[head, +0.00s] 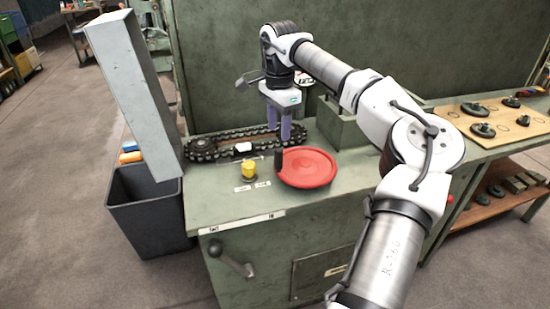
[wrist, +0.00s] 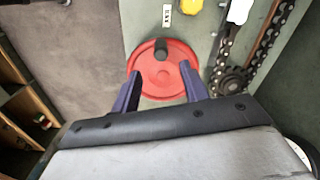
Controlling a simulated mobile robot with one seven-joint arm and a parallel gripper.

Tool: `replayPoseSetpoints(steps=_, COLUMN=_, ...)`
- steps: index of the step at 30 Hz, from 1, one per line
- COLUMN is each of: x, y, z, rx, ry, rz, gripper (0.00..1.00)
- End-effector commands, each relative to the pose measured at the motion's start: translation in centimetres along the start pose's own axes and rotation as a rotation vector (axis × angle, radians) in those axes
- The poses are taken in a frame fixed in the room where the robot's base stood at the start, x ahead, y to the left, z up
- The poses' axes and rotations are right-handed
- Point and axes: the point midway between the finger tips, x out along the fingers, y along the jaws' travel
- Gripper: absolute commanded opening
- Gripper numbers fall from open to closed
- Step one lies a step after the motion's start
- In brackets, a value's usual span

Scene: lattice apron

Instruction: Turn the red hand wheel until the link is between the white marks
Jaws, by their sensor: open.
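The red hand wheel (head: 310,170) lies flat on the green machine top, with its upright black handle (head: 279,160) at its left edge. In the wrist view the wheel (wrist: 165,82) shows between and beyond my fingers, and the handle (wrist: 161,50) stands at its far side. My gripper (head: 280,137) is open and empty above the wheel's back left, apart from the handle. The chain (head: 205,150) runs behind the wheel and carries a white link (head: 243,148). Thin pale lines show near the link; I cannot tell whether it lies between the white marks.
A yellow knob (head: 249,170) and small white labels (head: 243,188) lie left of the wheel. A grey upright panel (head: 135,90) and a dark bin (head: 150,210) stand at the left. A wooden board (head: 495,122) with dark round parts lies at the right.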

Motion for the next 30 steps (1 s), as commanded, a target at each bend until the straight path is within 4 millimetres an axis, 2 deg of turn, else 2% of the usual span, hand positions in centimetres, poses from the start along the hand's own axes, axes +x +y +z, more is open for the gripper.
replayPoseSetpoints(steps=9, x=6.8, y=0.0, z=0.1, rx=0.000, ry=-0.005, rz=0.001, gripper=0.44)
replayPoseSetpoints(steps=15, x=9.7, y=0.0, z=0.1, rx=0.000, ry=-0.004, rz=0.000, gripper=0.44)
replayPoseSetpoints(steps=21, x=10.8, y=-0.1, z=0.2, rx=0.000, ry=-0.003, rz=-0.002, gripper=0.44)
replayPoseSetpoints(steps=28, x=10.9, y=-0.1, z=0.2, rx=-0.001, ry=-0.003, rz=-0.002, gripper=0.44)
replayPoseSetpoints(steps=30, x=10.9, y=-0.1, z=0.2, rx=-0.001, ry=-0.003, rz=-0.002, gripper=0.38)
